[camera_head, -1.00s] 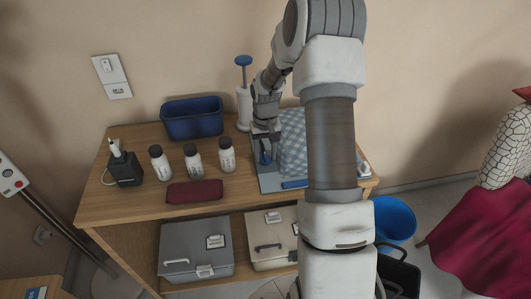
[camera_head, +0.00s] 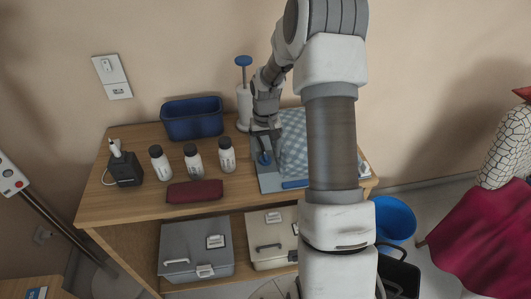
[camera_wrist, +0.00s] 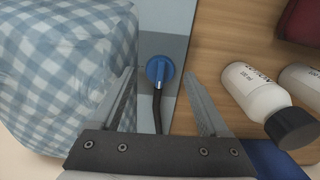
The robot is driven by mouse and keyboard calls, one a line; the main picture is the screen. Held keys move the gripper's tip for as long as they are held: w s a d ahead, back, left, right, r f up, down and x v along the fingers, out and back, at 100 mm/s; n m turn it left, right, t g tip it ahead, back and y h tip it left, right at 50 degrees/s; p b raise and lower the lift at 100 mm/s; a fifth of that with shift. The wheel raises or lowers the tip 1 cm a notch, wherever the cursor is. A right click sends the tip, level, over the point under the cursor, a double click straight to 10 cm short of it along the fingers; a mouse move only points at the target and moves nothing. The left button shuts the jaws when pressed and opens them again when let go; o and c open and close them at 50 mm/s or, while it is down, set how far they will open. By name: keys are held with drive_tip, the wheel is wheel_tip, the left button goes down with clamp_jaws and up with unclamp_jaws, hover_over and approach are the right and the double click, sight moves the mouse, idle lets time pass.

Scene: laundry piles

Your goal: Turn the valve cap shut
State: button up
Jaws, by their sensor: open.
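The blue valve cap (camera_wrist: 160,71) sits on the grey board (camera_wrist: 171,18), with a dark tube running from it towards my gripper. A raised ridge shows across the cap. The cap also shows in the head view (camera_head: 264,158), just below my gripper (camera_head: 265,146). In the wrist view my gripper (camera_wrist: 164,88) is open, with one finger on each side of the cap and tube. The fingers appear apart from the cap. A blue-checked bag or cloth (camera_wrist: 70,75) bulges close to the left finger.
White bottles with dark caps (camera_wrist: 262,100) stand right of the gripper in the wrist view. A blue bin (camera_head: 192,118), a dark red case (camera_head: 194,191) and a black device (camera_head: 124,169) share the wooden table (camera_head: 120,208). A white pump with a blue top (camera_head: 243,61) stands behind.

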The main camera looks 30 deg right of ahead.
wheel_tip(320, 180, up, 16)
drive_tip(key=p, duration=0.2)
drive_tip(key=shift+r, duration=0.2)
idle(0.3)
wheel_tip(320, 180, up, 7)
drive_tip(key=t, duration=0.1)
hover_over(265, 156)
drive_tip(key=s+a, duration=0.4)
drive_tip(key=s+a+r+n+t+h+p, duration=0.1)
drive_tip(key=s+a+r, duration=0.3)
drive_tip(key=s+r, duration=0.15)
drive_tip(key=s+a+r+n+t+y+p, duration=0.1)
drive_tip(key=s+a, duration=0.5)
drive_tip(key=s, duration=0.9)
drive_tip(key=shift+s+a+r+n+t+p, duration=0.2)
drive_tip(key=shift+r+n+t+p, duration=0.4)
drive_tip(key=shift+t, duration=0.7)
